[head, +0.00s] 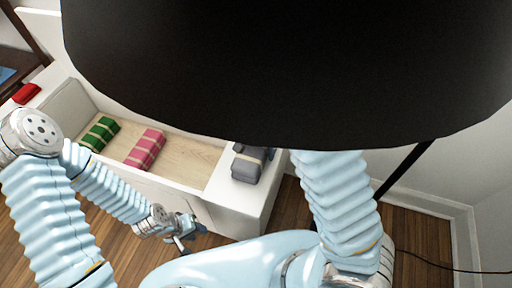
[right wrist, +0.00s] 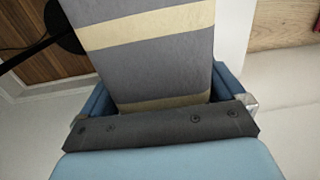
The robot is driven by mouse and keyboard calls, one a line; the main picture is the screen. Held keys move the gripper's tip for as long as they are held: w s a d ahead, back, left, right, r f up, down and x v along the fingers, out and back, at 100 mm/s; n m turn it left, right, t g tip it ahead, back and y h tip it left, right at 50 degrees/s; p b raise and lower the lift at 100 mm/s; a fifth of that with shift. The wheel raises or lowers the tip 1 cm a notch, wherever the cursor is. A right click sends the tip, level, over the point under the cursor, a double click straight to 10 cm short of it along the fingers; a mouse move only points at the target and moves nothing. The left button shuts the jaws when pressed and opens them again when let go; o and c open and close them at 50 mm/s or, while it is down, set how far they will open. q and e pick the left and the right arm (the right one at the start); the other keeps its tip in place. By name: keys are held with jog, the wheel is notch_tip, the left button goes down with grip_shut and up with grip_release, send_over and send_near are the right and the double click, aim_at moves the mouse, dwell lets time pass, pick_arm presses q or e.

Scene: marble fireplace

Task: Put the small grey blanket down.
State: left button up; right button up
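The small grey blanket (head: 246,166), folded with pale beige stripes, shows at the right end of the white bench in the head view. In the right wrist view the grey blanket (right wrist: 155,60) fills the space between the blue fingers of my right gripper (right wrist: 160,90), which are shut on its sides. I cannot tell whether its underside touches the bench. In the head view a black lampshade hides most of my right gripper. My left gripper (head: 181,236) hangs low in front of the bench, apart from the blankets; its finger opening is unclear.
The white bench (head: 228,212) has a wooden recess (head: 185,150) holding a green striped blanket (head: 100,133) and a pink striped one (head: 145,149). A red item (head: 26,93) lies at its left end. The large black lampshade (head: 290,70) blocks the upper view. The recess's right part is bare.

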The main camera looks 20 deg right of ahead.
jog(key=shift+r, duration=0.35)
notch_tip(320, 180, up, 12)
jog(key=shift+f+p, duration=0.2)
jog(key=shift+p, duration=0.65)
jog(key=shift+s+f, duration=0.1)
dwell(0.8)
